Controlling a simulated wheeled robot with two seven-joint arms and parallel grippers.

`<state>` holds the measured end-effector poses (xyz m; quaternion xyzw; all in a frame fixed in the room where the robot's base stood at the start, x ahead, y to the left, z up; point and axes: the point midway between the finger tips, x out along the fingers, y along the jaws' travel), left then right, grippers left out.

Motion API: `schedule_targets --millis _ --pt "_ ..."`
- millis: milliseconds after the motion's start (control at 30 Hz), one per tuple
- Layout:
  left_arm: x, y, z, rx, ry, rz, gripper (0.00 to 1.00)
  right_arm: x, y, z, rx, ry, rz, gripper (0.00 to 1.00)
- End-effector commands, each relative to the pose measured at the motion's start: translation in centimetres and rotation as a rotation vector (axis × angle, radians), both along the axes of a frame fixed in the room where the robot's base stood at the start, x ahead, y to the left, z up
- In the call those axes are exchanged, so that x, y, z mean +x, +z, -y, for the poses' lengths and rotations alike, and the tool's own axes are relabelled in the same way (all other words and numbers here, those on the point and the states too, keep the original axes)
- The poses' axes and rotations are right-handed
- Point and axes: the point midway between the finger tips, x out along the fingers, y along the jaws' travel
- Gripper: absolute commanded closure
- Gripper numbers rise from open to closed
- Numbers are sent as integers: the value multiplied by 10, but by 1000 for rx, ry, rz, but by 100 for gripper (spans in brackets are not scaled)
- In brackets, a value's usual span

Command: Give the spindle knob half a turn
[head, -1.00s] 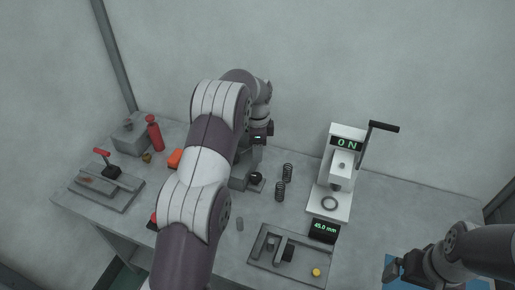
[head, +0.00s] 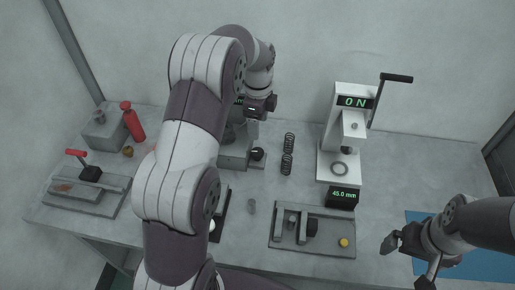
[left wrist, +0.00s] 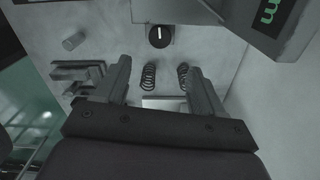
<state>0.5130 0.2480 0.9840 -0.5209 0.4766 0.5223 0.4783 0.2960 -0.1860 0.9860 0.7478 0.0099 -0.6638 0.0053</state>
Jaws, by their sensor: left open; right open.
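The spindle knob (head: 257,153) is a small black round knob on the front of a grey machine (head: 234,158) at the middle back of the bench. In the left wrist view the knob (left wrist: 160,35) shows a white mark line pointing roughly up the picture. My left gripper (head: 262,106) is above the machine and apart from the knob. In the left wrist view its two fingers (left wrist: 158,88) are spread with nothing held, and the knob lies beyond their tips. My right gripper (head: 409,260) is open and empty at the right front, over a blue mat.
Two black springs (head: 288,152) stand beside the machine. A white press (head: 340,130) reading "0 N" is right of them. A fixture (head: 335,247) with a 45.0 mm display (head: 342,196) lies in front. A red bottle (head: 133,122) is at left. My left arm hides part of the bench.

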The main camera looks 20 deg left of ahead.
Motion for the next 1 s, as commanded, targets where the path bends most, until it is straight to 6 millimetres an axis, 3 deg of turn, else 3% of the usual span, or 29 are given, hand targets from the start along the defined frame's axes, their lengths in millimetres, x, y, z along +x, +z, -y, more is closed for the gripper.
schedule_targets --millis 67,133,400,600,833,867,1000 --pt "-1 -27 0 0 1 -2 31 0 -23 0 0 0 -1 0" --pt "-1 -35 0 -1 1 -6 31 -1 -13 0 0 0 -2 0" --pt "-1 -98 0 0 2 -3 31 0 -8 0 0 0 -1 0" --pt "0 -117 -1 0 2 -1 31 0 -7 0 0 0 -1 0" --pt "0 -119 -1 0 2 0 31 0 -8 0 0 0 -1 0" --pt "0 -119 -1 0 2 0 35 0 -8 0 0 0 -1 0" --pt "0 -119 -1 0 2 0 80 0 -8 0 0 0 -1 0"
